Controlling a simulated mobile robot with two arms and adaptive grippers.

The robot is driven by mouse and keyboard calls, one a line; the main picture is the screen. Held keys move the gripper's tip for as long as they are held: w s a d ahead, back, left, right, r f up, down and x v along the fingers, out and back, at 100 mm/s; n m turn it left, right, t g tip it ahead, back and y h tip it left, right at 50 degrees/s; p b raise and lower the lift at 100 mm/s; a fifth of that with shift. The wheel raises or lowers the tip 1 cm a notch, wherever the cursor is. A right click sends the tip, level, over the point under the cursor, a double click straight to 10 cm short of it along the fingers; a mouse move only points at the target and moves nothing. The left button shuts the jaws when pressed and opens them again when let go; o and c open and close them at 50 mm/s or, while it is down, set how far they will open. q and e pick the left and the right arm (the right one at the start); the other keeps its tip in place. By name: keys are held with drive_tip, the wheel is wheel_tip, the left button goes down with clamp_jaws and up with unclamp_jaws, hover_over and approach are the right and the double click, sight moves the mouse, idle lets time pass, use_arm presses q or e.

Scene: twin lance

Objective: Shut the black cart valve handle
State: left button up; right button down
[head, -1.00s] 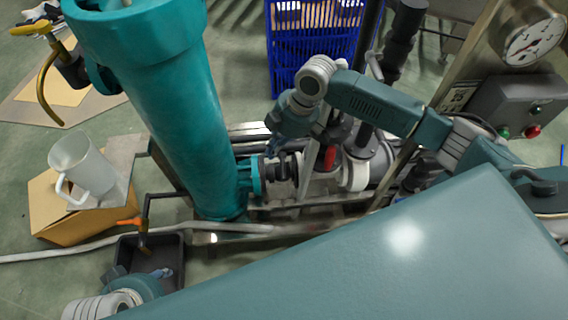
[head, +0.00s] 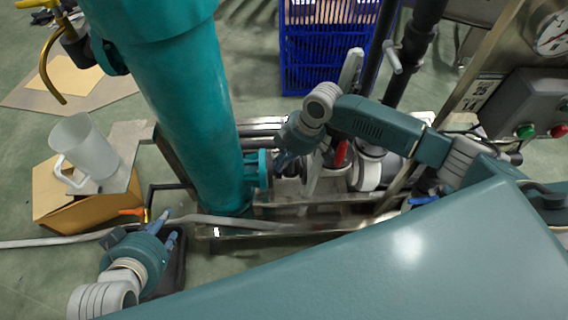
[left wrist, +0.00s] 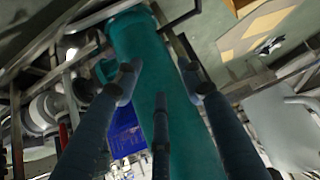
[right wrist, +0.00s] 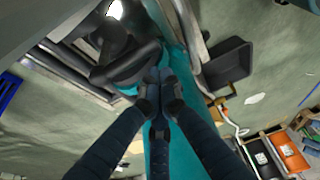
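The black valve handle (right wrist: 128,66) shows in the right wrist view, just beyond and left of my fingertips. In the head view it is mostly hidden behind my right gripper (head: 284,158), beside the teal column's lower flange. My right gripper (right wrist: 158,92) has its fingers drawn together at the tips, right by the handle. I cannot tell whether they touch it. My left gripper (head: 168,230) is over the black tray at lower left. In the left wrist view its fingers (left wrist: 158,85) are spread and empty.
The large teal column (head: 190,100) stands between my grippers. A red handle (head: 341,153) is right of the valve. A white jug (head: 88,150) stands on a plate over a cardboard box (head: 60,200). A black tray (head: 172,270), a grey hose (head: 80,239) and a blue crate (head: 302,75) are nearby.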

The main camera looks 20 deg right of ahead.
use_arm(q)
drive_tip(key=shift+w+d+r+t, duration=0.1)
drive_tip(key=shift+w+r+t, duration=0.2)
drive_tip(key=shift+w, duration=0.15)
use_arm(e)
drive_tip(key=shift+s+d, duration=0.15)
drive_tip(key=shift+d, duration=0.2)
use_arm(q)
drive_tip(key=s+a+f+g+p, duration=0.1)
drive_tip(key=s+f+g, duration=0.1)
drive_tip(key=s, duration=0.3)
drive_tip(key=s+a+f+g+y+p, duration=0.1)
drive_tip(key=s+a+f+g, duration=0.1)
drive_tip(key=s, duration=0.4)
drive_tip(key=shift+s+a+f+g, duration=0.3)
drive_tip(key=shift+f+g, duration=0.1)
drive_tip(key=shift+g, duration=0.3)
use_arm(e)
drive_tip(key=shift+s+d+f, duration=0.15)
drive_tip(key=shift+s+d, duration=0.1)
drive_tip(key=shift+d, duration=0.4)
use_arm(q)
drive_tip(key=shift+r, duration=0.1)
